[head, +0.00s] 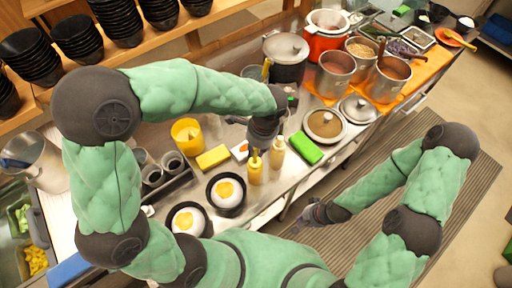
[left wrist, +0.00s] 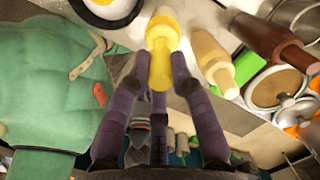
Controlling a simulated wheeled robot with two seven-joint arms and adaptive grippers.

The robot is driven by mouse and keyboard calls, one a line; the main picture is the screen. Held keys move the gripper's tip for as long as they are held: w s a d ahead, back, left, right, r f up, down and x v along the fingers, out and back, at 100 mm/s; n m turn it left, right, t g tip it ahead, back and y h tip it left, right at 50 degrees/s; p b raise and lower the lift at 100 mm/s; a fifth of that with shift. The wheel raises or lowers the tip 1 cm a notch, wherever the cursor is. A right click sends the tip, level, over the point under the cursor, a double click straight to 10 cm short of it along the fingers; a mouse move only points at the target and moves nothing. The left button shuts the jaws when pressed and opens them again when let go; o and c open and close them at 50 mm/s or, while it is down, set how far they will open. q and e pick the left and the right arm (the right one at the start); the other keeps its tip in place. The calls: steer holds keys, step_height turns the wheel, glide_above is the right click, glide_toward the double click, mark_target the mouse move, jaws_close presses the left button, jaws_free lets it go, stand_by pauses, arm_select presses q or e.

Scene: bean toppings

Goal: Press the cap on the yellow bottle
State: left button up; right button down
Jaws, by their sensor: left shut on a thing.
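The yellow bottle (head: 255,172) stands upright on the steel counter, near its front edge. My left gripper (head: 256,151) is over its top from above. In the left wrist view the yellow bottle (left wrist: 162,36) points between the purple fingers of my left gripper (left wrist: 158,78), which are shut around its narrow top end.
A cream bottle (head: 277,146) stands close to the right of the yellow one, and a green block (head: 305,148) lies beyond. A pan with an egg (head: 226,192) is close on the left. A yellow sponge-like block (head: 213,157) lies behind it. Pots (head: 335,75) stand farther right.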

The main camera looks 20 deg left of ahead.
mark_target(256, 156)
arm_select(q)
steer(key=shift+f, duration=0.2)
steer(key=shift+f+b, duration=0.9)
steer(key=shift+f, duration=0.25)
steer(key=shift+f, duration=0.1)
steer(key=shift+f, duration=0.25)
steer(key=shift+f+b, duration=0.3)
steer(key=shift+b, duration=0.05)
steer(key=shift+f, duration=0.15)
stand_by(0.3)
steer(key=o, duration=0.8)
steer(key=shift+o, duration=0.3)
